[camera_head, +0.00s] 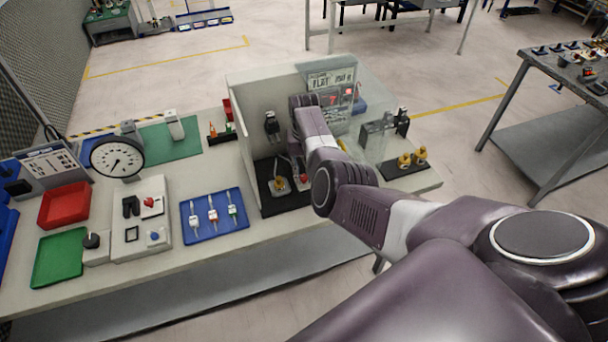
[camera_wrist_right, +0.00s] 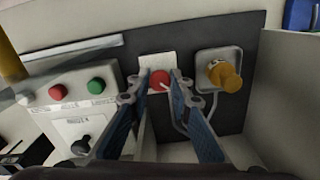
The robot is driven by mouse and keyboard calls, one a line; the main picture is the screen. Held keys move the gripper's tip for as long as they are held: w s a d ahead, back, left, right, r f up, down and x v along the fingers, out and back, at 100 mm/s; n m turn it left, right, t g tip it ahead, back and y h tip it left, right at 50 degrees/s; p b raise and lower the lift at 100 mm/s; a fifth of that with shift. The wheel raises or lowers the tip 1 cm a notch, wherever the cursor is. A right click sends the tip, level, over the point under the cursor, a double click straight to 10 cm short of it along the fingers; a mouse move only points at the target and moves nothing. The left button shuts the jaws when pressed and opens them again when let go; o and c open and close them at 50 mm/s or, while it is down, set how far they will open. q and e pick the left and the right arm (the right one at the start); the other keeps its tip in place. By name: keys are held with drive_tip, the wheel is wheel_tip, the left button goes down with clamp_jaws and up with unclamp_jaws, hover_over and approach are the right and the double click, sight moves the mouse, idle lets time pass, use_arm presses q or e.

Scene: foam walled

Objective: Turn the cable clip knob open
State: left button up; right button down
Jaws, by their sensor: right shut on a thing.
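The red cable clip knob (camera_wrist_right: 159,80) has a pale pointer line and sits on a white plate on a dark panel (camera_wrist_right: 190,40) in the right wrist view. My right gripper (camera_wrist_right: 160,88) has its two blue-padded fingers on either side of the knob, shut on it. In the head view the knob (camera_head: 303,178) shows as a small red spot on the black base inside the pale-walled enclosure. My right arm reaches over the clear panel and hides much of that spot. My left gripper is in neither view.
A brass knob (camera_wrist_right: 224,74) on a grey plate stands close beside the red knob. A box with red and green buttons (camera_wrist_right: 78,90) is at left in the wrist view. The enclosure's pale wall (camera_head: 245,130) and a blue tray (camera_head: 214,216) lie nearby.

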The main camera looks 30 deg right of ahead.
sight(304, 177)
drive_tip(key=shift+r, duration=0.1)
drive_tip(key=c, duration=1.7)
unclamp_jaws()
drive_tip(key=shift+c, duration=0.2)
wheel_tip(304, 177, up, 8)
drive_tip(key=shift+f, duration=0.25)
drive_tip(key=shift+a+f, duration=0.1)
